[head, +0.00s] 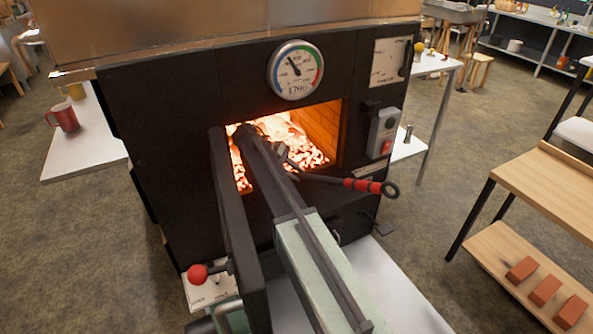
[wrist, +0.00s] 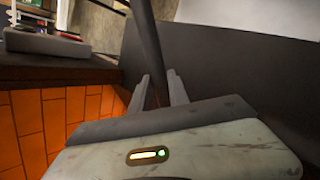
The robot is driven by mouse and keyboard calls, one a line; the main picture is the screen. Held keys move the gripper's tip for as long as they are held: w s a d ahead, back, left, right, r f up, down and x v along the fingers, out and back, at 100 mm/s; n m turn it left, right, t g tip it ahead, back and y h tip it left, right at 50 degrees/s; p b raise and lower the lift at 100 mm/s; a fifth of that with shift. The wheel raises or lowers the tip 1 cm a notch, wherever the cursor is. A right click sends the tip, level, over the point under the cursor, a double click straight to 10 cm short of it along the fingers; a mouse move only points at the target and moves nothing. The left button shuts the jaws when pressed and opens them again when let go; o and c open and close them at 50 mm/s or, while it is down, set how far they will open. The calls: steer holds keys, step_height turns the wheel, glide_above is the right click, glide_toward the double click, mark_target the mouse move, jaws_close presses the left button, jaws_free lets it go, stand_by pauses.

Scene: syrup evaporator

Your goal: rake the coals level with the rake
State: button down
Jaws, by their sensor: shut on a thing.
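The evaporator's firebox (head: 327,122) is open, with orange brick walls and a bed of glowing coals (head: 310,154). Bright flames rise at the back. The coals look uneven, but my arm covers part of them. My gripper (head: 281,151) is at the firebox mouth, shut on the dark shaft of the rake (head: 362,186). The rake's red grip and end ring stick out to the right, in front of the black face. Its head is hidden. In the wrist view, the shaft (wrist: 147,45) passes between the fingers of my gripper (wrist: 160,88).
The open black door (head: 236,240) with a red ball knob (head: 197,273) stands close left of my arm. A round gauge (head: 295,70) is above the opening, and a grey switch box (head: 383,131) is to its right. Brick walls (wrist: 40,120) are close in the wrist view.

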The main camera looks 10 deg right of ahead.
steer(key=s+d+r+t+p, duration=0.1)
steer(key=s+r+p, duration=0.1)
steer(key=s, duration=0.3)
steer(key=s+d+r+m+t+p, duration=0.1)
steer(key=s+d+r+p, duration=0.1)
steer(key=s, duration=0.2)
steer(key=shift+s+r+y+p, duration=0.3)
steer(key=shift+s+r+y, duration=0.05)
steer(key=shift+s+y, duration=0.05)
